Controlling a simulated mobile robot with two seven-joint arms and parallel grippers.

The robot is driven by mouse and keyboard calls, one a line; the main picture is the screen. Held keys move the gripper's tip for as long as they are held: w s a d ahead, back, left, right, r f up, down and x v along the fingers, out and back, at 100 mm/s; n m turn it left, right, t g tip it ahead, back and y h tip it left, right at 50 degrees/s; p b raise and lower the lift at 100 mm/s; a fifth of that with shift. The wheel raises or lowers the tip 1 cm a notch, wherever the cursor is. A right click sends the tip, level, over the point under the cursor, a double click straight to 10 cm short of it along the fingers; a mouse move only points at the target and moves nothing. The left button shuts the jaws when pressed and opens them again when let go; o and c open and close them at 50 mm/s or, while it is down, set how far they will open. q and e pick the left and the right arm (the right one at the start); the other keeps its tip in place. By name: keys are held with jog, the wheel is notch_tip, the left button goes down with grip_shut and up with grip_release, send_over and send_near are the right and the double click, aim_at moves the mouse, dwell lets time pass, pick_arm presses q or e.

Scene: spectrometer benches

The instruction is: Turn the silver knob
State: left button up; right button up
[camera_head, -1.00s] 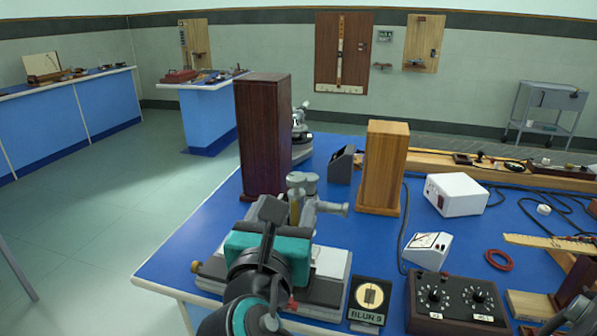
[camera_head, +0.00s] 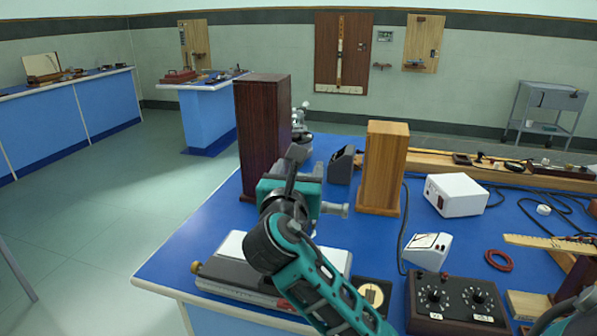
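The metal instrument stands on a base (camera_head: 225,278) at the near edge of the blue bench. A silver cylindrical part (camera_head: 335,209) sticks out to its right; I cannot tell whether this is the silver knob. A brass-coloured knob (camera_head: 195,267) is at the base's left end. My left gripper (camera_head: 298,153) is over the upper part of the instrument, and its teal body hides most of it. I cannot tell whether its fingers are open or touch anything. Of my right arm only a part shows at the bottom right corner; its gripper is out of view.
A dark wooden block (camera_head: 262,125) stands just behind my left gripper. A lighter wooden block (camera_head: 384,165) is to the right.

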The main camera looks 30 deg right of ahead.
jog(key=c, duration=1)
jog(key=shift+o, duration=0.2)
